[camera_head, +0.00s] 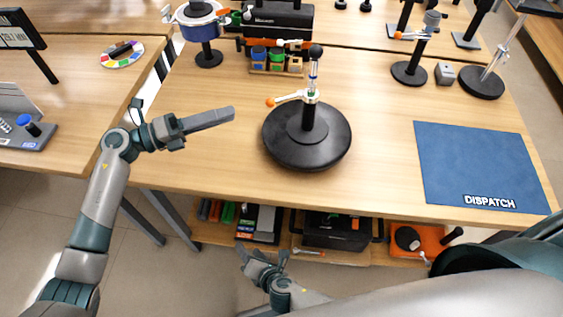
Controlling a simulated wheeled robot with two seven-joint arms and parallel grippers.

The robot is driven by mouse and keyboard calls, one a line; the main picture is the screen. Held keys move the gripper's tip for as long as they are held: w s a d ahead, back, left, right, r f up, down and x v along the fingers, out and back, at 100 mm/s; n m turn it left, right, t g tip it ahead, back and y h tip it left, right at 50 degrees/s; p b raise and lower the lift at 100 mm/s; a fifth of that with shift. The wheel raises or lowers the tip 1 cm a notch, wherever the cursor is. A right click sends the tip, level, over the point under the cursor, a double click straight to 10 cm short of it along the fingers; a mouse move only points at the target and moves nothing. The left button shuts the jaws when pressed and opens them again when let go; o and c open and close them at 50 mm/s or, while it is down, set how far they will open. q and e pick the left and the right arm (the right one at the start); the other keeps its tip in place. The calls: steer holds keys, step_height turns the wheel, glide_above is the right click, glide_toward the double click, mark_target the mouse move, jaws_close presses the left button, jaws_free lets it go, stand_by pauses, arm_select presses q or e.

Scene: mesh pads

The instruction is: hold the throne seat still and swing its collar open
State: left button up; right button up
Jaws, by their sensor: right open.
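The throne seat is a black round base (280,150) with a short black post, standing upright on the wooden table. A pale collar (311,97) sits around the rod above the post. A pale lever with an orange tip (271,102) sticks out from the collar to the left. A dark ball tops the clear and blue rod. My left gripper (232,113) is left of the base, apart from it, pointing right; its fingers appear as one bar edge-on. My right gripper (262,254) is open and empty, low in front of the table, away from the seat.
A blue DISPATCH mat (478,165) lies at the right of the table. Small colored jars (277,58) and a black case (277,18) stand behind the seat. Other stands (409,72) are at the back right. A lower shelf (270,255) holds boxes and tools. The table is clear between seat and mat.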

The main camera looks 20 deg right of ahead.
steer(key=w+a+r+n+t+y, duration=0.1)
steer(key=a+r+n+t, duration=0.3)
steer(key=r, duration=0.8)
steer(key=w+a+r+n+t+y, duration=0.15)
steer(key=a+r+n, duration=0.35)
steer(key=r, duration=0.7)
steer(key=w+d+r+t+h, duration=0.2)
steer(key=d+r+t+h, duration=0.15)
steer(key=r, duration=0.25)
steer(key=m+g+h, duration=0.5)
steer(key=m+h, duration=0.5)
steer(key=h, duration=0.4)
glide_toward(307, 119)
steer(key=v, duration=0.6)
steer(key=shift+w, duration=0.25)
steer(key=x, duration=1.7)
steer(key=shift+d, duration=0.25)
steer(key=shift+c, duration=0.6)
